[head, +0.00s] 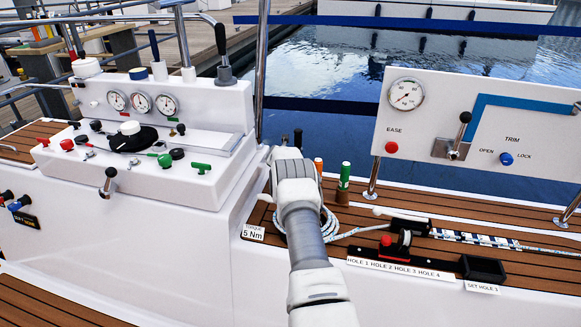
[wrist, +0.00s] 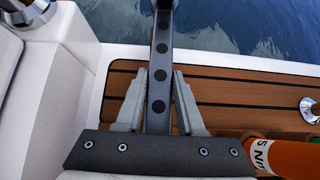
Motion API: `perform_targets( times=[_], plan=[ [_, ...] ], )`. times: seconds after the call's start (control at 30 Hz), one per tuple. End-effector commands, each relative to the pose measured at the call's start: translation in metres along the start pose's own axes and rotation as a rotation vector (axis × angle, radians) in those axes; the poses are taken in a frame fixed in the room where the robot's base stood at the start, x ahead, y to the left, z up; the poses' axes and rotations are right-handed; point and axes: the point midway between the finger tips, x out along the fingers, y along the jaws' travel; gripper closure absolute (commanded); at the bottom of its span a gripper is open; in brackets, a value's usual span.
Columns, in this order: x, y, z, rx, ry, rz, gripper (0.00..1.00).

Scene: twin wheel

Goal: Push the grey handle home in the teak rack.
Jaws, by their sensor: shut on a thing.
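My gripper (wrist: 160,75) is shut on the grey handle (wrist: 159,95), a dark grey bar with a row of round dark spots. The bar stands between the two fingers and runs out of the top of the wrist view. Its lower end is hidden behind the gripper's body. In the head view my white wrist covers the gripper and most of the handle. An orange handle (head: 318,166) and a green handle (head: 344,176) stand upright just right of my wrist. I cannot make out the teak rack clearly, nor how deep the grey handle sits.
The orange handle (wrist: 285,155) is close at lower right in the wrist view. The white console (head: 165,150) with gauges and levers is on the left. A coiled rope (head: 328,222) lies beside my arm. A black block with a red knob (head: 386,241) is farther right.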

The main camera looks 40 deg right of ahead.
Motion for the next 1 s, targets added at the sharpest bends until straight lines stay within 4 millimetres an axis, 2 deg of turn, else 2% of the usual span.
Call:
perform_targets(
  times=[0.43,0.47,0.63,0.67,1.0],
  plan=[
    [0.0073,0.0004,-0.0071,0.0,-0.003,0.001,1.0],
    [0.007,0.0004,-0.0067,0.0,-0.003,0.001,0.61],
    [0.0067,0.0003,-0.0068,0.0,-0.002,0.001,0.3],
    [0.0067,0.0002,-0.007,0.0,-0.002,0.001,0.28],
    [0.0059,0.0005,-0.0093,-0.002,0.002,0.0,0.28]
  ],
)
